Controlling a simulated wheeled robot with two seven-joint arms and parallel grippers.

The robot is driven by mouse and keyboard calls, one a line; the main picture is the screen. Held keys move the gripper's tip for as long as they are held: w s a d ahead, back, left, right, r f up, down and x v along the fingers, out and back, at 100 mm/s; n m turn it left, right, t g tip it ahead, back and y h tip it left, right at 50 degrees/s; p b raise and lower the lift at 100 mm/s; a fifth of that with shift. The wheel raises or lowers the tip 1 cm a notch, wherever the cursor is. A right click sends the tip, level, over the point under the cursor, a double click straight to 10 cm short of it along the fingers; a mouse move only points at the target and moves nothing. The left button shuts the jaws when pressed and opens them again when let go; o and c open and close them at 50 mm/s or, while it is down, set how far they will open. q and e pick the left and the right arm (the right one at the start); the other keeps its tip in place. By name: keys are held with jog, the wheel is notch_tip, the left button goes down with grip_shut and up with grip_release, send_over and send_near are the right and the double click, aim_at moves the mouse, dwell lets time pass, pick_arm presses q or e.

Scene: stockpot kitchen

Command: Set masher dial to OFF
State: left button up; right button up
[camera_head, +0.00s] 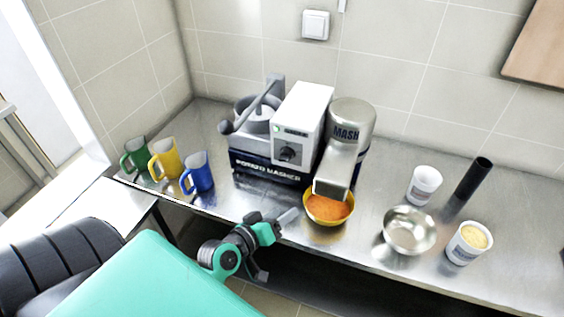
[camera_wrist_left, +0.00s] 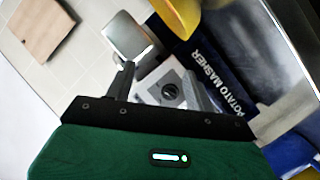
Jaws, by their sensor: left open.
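The potato masher (camera_head: 258,172) stands at the back of the steel counter, with a white control box (camera_head: 303,105) and a dark round dial (camera_head: 288,152) on its front. In the left wrist view the dial (camera_wrist_left: 170,91) shows between my fingers, on its grey plate. Its pointer and the OFF mark are too small to read. My left gripper (camera_head: 284,220) is open and empty at the counter's front edge, in front of and below the dial, apart from it. The fingers also show in the left wrist view (camera_wrist_left: 158,70). My right gripper is not in view.
A yellow bowl of orange mash (camera_head: 328,208) sits under the masher's spout. Green (camera_head: 135,158), yellow (camera_head: 163,158) and blue (camera_head: 197,174) mugs stand at the left. A metal bowl (camera_head: 409,231), white tubs (camera_head: 424,185) and a black cylinder (camera_head: 473,179) stand at the right.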

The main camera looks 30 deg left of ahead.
aim_at(282, 161)
pick_arm(q)
jog(key=w+a+r+n+t+y, duration=0.1)
jog(key=a+r+n+t+y, duration=0.2)
jog(key=a+n+y, duration=0.4)
jog(key=w+p, duration=0.1)
jog(key=w, duration=0.3)
jog(key=w+a+h+p, duration=0.1)
jog(key=w+p, duration=0.1)
jog(key=w, duration=0.2)
jog(key=w+a+m+h+p, duration=0.1)
jog(key=w, duration=0.3)
jog(key=shift+f, duration=0.15)
jog(key=shift+w+a+f+p, duration=0.1)
jog(key=shift+w+p, duration=0.2)
jog(key=shift+w, duration=0.45)
jog(key=c, duration=0.9)
